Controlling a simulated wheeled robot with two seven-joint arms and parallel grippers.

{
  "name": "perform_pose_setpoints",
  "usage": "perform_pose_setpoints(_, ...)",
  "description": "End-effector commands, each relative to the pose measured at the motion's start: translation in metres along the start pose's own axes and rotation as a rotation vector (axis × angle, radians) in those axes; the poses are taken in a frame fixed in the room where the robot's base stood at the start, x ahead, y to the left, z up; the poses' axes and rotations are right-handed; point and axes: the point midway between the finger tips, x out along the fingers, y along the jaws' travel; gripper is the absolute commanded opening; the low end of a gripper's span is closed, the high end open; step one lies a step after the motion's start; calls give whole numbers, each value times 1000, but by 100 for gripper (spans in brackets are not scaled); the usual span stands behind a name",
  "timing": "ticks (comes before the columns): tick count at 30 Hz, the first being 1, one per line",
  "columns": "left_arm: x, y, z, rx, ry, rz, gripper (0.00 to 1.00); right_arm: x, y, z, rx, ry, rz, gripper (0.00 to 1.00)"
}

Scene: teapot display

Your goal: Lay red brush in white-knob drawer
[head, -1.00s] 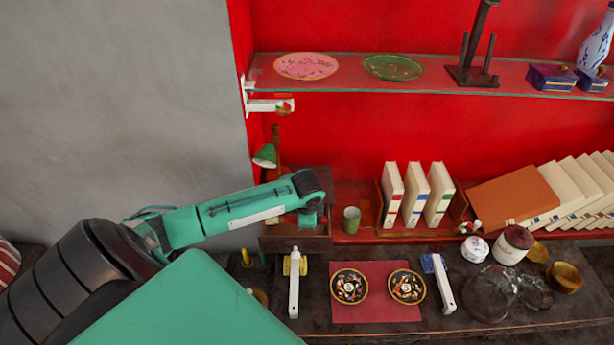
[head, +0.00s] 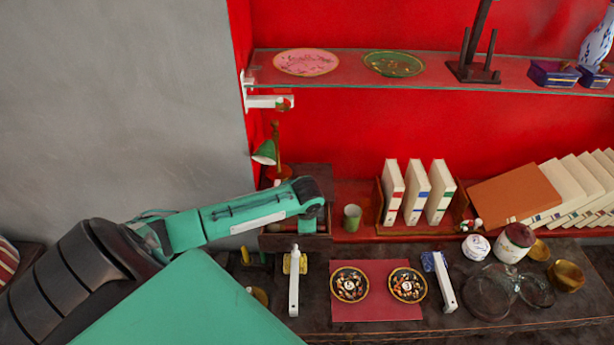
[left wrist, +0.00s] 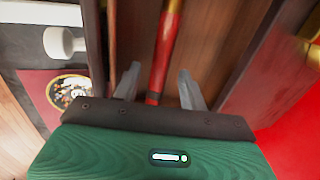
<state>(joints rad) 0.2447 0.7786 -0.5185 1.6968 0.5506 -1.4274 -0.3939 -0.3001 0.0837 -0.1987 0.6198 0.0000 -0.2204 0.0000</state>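The red brush (left wrist: 165,50) lies lengthwise between the two fingers of my left gripper (left wrist: 160,88) in the left wrist view. The fingers are spread, with a gap visible on each side of the brush. Wooden walls flank the brush, inside the open drawer (left wrist: 97,40). A white knob (left wrist: 60,42) shows outside the drawer's front wall. In the head view my left arm reaches over the drawer (head: 285,242), and its gripper (head: 308,226) is down at it, fingertips hidden. Whether the brush rests on the drawer floor is unclear. My right gripper is out of view.
A green cup (head: 352,218) and upright books (head: 413,195) stand right of the drawer. A red mat (head: 376,312) with two patterned dishes lies in front. A green lamp (head: 265,152) stands behind my arm. The glass shelf (head: 440,75) is above.

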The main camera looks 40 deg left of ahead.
Motion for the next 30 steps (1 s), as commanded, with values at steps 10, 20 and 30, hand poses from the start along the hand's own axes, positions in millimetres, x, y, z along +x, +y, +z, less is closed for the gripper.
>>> perform_pose_setpoints(10,-8,0,0,1,1,-2,43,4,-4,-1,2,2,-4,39)
perform_pose_setpoints(20,-72,0,-1,1,4,-5,43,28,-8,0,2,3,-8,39)
perform_pose_setpoints(30,-130,0,-1,0,2,-2,43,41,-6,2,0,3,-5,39)
